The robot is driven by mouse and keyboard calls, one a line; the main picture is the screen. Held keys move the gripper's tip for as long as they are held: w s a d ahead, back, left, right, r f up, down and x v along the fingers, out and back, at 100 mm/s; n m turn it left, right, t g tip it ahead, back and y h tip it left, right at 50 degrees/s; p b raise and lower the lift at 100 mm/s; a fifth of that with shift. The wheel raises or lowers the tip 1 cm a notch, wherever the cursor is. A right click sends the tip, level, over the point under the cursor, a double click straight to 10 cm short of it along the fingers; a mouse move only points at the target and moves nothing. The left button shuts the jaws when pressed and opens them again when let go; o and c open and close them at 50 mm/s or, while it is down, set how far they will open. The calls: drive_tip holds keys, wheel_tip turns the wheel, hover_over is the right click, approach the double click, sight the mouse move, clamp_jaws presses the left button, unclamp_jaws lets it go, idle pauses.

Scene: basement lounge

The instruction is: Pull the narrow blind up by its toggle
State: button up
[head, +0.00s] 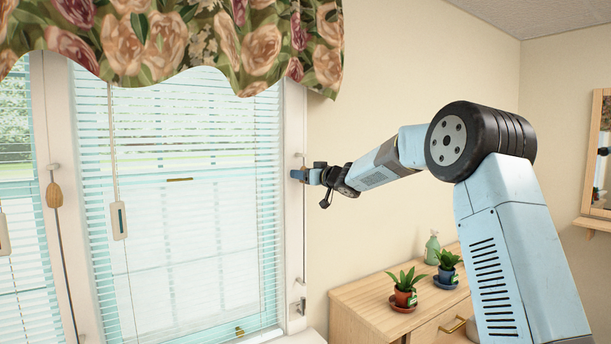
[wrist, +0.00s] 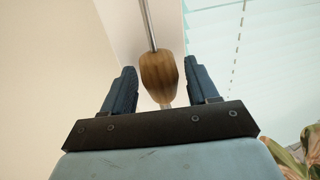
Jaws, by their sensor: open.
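A brown wooden toggle (wrist: 158,78) hangs on a thin rod or cord in the wrist view. My gripper (wrist: 159,66) is open, with one finger on each side of the toggle and a visible gap on both sides. In the head view my gripper (head: 301,175) is at the right window frame, where it hides most of that toggle. The blind (head: 180,235) beside it is lowered over the window. Another blind (head: 20,240) is cut off at the left edge. A second wooden toggle (head: 54,195) hangs on the post between them.
A floral valance (head: 190,45) hangs above the window and my gripper. A pale handle (head: 118,220) hangs before the blind. A wooden cabinet (head: 365,312) below my arm holds potted plants (head: 404,290) and a spray bottle (head: 432,247). The wall right of the window is bare.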

clamp_jaws()
idle(0.6)
drive_tip(key=shift+d, duration=0.1)
